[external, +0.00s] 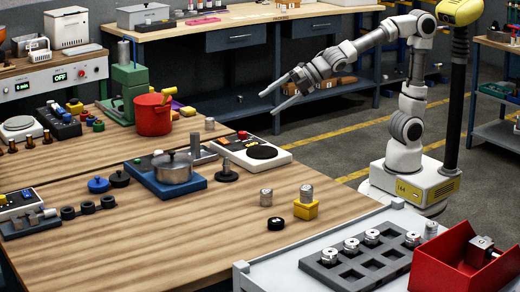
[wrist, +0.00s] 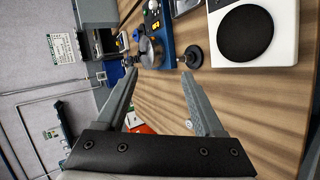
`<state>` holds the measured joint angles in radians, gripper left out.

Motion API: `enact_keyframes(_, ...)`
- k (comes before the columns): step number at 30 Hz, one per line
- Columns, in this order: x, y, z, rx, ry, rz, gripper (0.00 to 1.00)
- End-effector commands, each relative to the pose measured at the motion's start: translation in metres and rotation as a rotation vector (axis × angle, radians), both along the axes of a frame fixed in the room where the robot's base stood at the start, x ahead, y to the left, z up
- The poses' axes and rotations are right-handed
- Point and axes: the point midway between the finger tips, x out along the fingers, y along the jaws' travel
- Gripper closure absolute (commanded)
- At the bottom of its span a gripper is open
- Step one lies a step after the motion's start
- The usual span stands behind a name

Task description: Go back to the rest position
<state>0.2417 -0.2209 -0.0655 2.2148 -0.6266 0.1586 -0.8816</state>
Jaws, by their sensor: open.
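My gripper (external: 268,105) is raised in the air at the upper middle of the external view, with the arm stretched left from my white base. Its two fingers are spread apart with nothing between them. In the wrist view my gripper (wrist: 160,76) is also open and empty, pointing over the wooden table (wrist: 225,95). The fingers appear to touch nothing. The same wooden table (external: 120,245) fills the left of the external view.
The table holds a white device with a black disc (external: 262,151), a red pot (external: 153,115), a blue device (external: 165,186) and a yellow block (external: 305,209). A grey tray (external: 330,280) and a red bin (external: 447,262) stand at front right.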

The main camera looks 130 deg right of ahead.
Motion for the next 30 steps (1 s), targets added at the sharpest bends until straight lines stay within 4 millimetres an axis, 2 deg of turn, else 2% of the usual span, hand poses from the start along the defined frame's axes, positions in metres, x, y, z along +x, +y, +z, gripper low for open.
enact_keyframes(1, -0.018, 0.022, -0.002, 0.114, -0.006, -0.056, 0.30)
enact_keyframes(3, -0.046, 0.046, -0.011, 0.289, -0.002, -0.161, 0.30)
enact_keyframes(9, -0.127, 0.100, -0.038, 0.717, 0.049, -0.460, 0.30)
enact_keyframes(17, -0.220, 0.167, -0.073, 1.106, 0.195, -0.775, 0.30)
enact_keyframes(18, -0.217, 0.165, -0.052, 1.102, 0.193, -0.778, 0.30)
enact_keyframes(30, -0.215, 0.163, 0.040, 1.094, 0.189, -0.774, 0.30)
